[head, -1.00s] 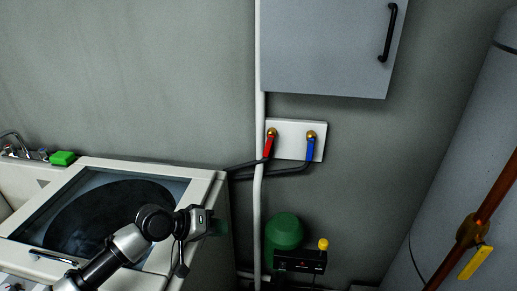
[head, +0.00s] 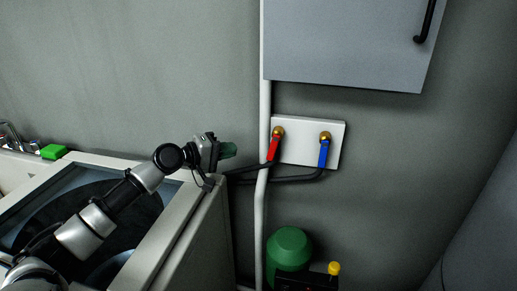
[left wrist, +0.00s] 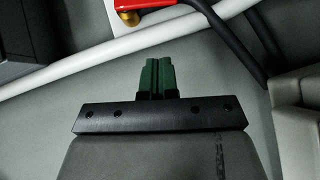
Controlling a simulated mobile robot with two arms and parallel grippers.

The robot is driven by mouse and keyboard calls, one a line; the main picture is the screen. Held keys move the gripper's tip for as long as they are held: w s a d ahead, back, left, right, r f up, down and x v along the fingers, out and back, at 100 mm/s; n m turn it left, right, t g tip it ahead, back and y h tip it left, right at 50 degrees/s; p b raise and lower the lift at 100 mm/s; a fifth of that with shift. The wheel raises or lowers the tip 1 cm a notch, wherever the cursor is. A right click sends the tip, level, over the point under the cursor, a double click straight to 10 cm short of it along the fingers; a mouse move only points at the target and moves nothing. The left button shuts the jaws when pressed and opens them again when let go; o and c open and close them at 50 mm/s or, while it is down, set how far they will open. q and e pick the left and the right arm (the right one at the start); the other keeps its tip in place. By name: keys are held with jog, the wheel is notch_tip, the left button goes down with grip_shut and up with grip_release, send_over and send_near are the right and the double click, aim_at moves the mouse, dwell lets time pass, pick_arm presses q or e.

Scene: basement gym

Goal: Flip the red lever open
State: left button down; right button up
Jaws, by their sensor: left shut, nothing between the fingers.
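The red lever (head: 273,147) hangs down from a brass fitting at the left of a white wall plate (head: 301,152). In the left wrist view the red lever (left wrist: 150,4) shows at the top edge, with its brass knob beside it. My left gripper (head: 230,150) is left of the red lever, above the edge of the white machine, apart from the lever. Its green fingers are together with nothing between them, as the left wrist view shows (left wrist: 157,62). My right gripper is not in view.
A blue lever (head: 324,153) hangs on the same plate, right of the red one. A white vertical pipe (head: 263,200) and dark hoses run close by. A grey cabinet (head: 345,45) is above.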

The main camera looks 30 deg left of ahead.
aim_at(273, 148)
pick_arm(q)
jog(key=w+d+f+p, duration=0.2)
jog(key=w+d+p, duration=0.1)
jog(key=w+d, duration=0.2)
jog(key=shift+w+d, duration=0.25)
jog(key=shift+d, duration=0.4)
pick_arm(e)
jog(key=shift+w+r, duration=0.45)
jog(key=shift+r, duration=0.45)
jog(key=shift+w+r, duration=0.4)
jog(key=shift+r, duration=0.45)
